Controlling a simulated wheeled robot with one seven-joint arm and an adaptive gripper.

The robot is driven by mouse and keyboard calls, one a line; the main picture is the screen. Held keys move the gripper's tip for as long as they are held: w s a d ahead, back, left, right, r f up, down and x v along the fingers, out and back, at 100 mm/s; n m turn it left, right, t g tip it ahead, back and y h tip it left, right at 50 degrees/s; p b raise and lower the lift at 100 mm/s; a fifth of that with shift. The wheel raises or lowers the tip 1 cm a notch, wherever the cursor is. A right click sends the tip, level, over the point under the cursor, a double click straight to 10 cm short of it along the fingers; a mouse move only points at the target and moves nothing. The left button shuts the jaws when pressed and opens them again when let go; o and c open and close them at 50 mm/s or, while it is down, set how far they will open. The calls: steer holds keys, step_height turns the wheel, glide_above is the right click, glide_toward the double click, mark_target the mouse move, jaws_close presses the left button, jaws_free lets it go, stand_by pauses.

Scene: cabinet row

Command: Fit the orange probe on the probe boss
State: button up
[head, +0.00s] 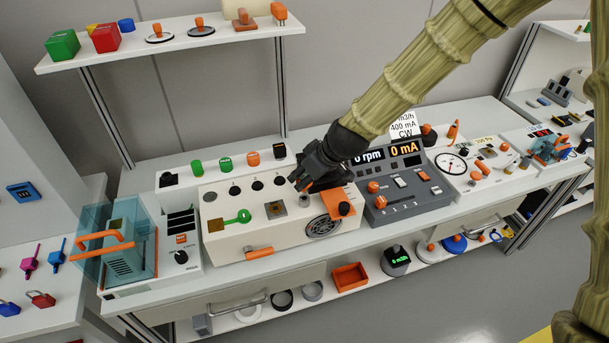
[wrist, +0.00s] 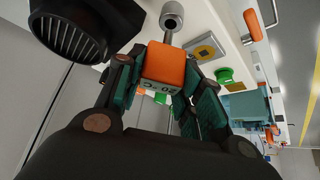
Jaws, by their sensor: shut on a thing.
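The orange probe (wrist: 166,65) is a blocky orange piece with a grey marked face, between the teal-padded fingers of my gripper (wrist: 160,88) in the wrist view. In the head view my dark gripper (head: 318,178) is over the cream instrument panel (head: 245,205) and hides the probe. A metal cylinder with a dark hole (wrist: 172,14), which looks like the probe boss, is just beyond the probe in the wrist view. It shows as a small silver post (head: 304,200) under the gripper in the head view. I cannot tell whether probe and boss touch.
A round black grille (head: 322,227) and an orange plate with a black knob (head: 344,208) are close to the gripper. A brass square socket (head: 276,209) and a green key (head: 238,217) lie left. The grey rpm console (head: 400,190) stands right.

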steer(key=shift+f+b, duration=1.25)
steer(key=shift+f, duration=0.85)
stand_by(0.6)
steer(key=o, duration=1.1)
steer(key=shift+r, duration=0.1)
steer(key=shift+v, duration=5.95)
